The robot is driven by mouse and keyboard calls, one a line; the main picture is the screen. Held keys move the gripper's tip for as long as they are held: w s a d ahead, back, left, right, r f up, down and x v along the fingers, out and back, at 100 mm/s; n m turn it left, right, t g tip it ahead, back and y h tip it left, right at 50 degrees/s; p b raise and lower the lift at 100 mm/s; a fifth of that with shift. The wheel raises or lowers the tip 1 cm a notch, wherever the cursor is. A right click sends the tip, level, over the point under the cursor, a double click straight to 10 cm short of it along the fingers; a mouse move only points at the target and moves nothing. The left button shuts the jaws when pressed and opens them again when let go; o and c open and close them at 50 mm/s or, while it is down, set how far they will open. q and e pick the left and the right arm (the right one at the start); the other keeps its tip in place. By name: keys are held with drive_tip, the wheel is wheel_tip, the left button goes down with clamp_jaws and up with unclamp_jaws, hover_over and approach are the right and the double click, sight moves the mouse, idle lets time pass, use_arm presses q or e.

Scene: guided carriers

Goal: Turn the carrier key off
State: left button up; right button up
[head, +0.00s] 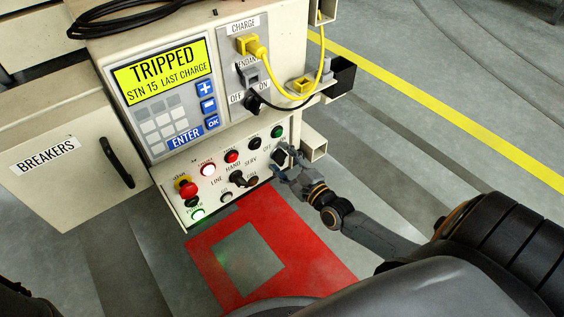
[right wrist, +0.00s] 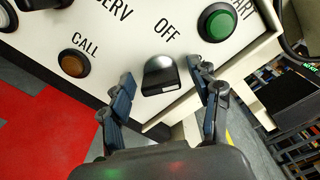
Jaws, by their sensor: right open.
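A dark, rounded key knob (right wrist: 160,77) sits on the cream control panel just below the label OFF in the right wrist view. In the head view the key (head: 280,157) is partly covered by my right gripper. My right gripper (head: 287,169) is open at the panel's lower right corner. In the right wrist view its two fingers stand on either side of the key, with gaps visible between fingers and knob. I cannot tell their exact depth relative to the knob. My left gripper is not in view.
A green button (right wrist: 217,22) and an amber CALL button (right wrist: 74,63) flank the key. A LINE/HAND/SERV selector (head: 237,178) and a red mushroom button (head: 187,188) are farther left. The display (head: 160,73) reads TRIPPED. A yellow cable (head: 263,72) hangs above. Floor to the right is clear.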

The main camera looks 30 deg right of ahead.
drive_tip(key=c, duration=1.2)
drive_tip(key=shift+o, duration=0.2)
